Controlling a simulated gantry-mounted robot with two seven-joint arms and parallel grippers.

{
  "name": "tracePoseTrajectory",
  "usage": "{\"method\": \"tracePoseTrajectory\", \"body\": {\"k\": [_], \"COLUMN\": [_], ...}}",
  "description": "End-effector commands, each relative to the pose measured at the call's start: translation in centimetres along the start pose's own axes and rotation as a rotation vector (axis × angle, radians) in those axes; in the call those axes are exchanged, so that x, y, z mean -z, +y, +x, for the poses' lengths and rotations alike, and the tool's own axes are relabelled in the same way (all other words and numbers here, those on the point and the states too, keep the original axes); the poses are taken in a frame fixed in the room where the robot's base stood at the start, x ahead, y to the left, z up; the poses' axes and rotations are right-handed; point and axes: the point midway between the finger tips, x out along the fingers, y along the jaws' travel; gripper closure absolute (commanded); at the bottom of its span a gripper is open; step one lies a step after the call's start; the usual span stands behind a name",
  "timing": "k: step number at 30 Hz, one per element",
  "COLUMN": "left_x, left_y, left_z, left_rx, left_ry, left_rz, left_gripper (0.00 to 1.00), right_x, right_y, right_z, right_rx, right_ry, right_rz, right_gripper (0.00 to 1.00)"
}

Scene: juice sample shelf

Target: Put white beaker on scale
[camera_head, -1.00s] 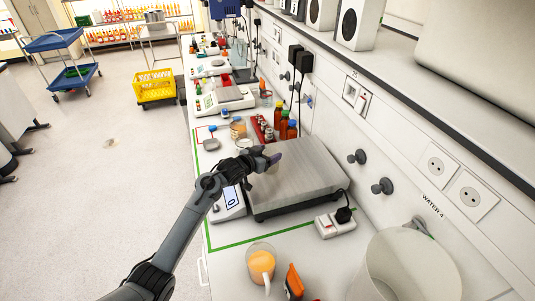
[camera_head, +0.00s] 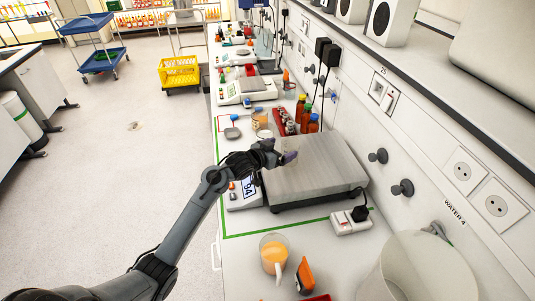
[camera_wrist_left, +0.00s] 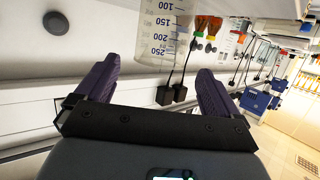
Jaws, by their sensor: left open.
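A pale, see-through beaker with graduation marks (camera_wrist_left: 158,30) shows in the left wrist view, ahead of and between my left fingers, with a gap to each. In the head view it is hard to make out beside my left gripper (camera_head: 278,151). The left gripper (camera_wrist_left: 150,85) is open over the far left part of the scale. The scale (camera_head: 318,175) has a wide grey plate, and its display (camera_head: 249,187) shows a number that looks like 94. Whether the beaker's base touches the plate is hidden. My right gripper is not in view.
A white socket box (camera_head: 350,222) and a large white bucket (camera_head: 425,268) are to the right. Brown bottles (camera_head: 306,117) stand behind the scale.

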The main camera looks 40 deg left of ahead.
Motion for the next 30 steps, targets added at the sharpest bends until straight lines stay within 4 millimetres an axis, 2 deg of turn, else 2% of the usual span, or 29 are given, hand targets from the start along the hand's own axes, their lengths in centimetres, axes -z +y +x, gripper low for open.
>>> {"method": "tracePoseTrajectory", "body": {"k": [6, 12, 18, 30], "left_x": [0.0, 0.0, 0.0, 0.0], "left_y": [0.0, 0.0, 0.0, 0.0], "left_z": [-4.0, -6.5, -7.4, -7.5], "left_rx": [0.000, 0.000, 0.000, -0.001], "left_ry": [0.000, 0.000, 0.000, 0.000], "left_rz": [0.003, 0.000, 0.000, 0.000], "left_gripper": [0.04, 0.04, 0.04, 0.04], "right_x": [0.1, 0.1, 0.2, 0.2], "right_y": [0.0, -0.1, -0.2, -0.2], "right_z": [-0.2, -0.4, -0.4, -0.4], "right_rx": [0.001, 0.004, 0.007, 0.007], "right_ry": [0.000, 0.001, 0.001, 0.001], "right_rz": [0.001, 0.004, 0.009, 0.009], "right_gripper": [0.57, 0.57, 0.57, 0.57]}}
